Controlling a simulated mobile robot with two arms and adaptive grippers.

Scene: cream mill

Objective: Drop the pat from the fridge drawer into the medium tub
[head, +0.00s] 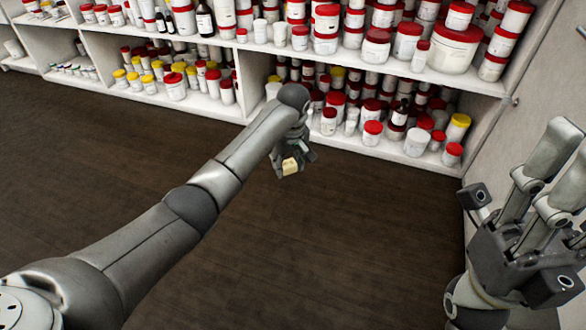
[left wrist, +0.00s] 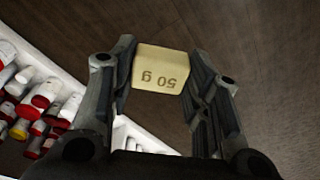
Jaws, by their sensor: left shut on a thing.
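A small pale yellow pat (head: 291,164) is held in my left gripper (head: 293,163), out over the dark floor in front of the shelves. In the left wrist view the pat (left wrist: 160,69) sits between both fingers and shows "50 g" upside down. My left gripper (left wrist: 162,75) is shut on it. My right gripper (head: 530,190) is at the right edge of the head view, fingers pointing up, apart from each other with nothing seen between them. I see neither the fridge drawer nor a tub that I can single out as the medium one.
White shelves (head: 190,108) along the back hold many white tubs with red or yellow lids and some dark bottles. A large red-lidded tub (head: 453,48) stands on the upper shelf at right. A pale wall panel (head: 540,90) closes the right side. The wooden floor (head: 330,250) is clear.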

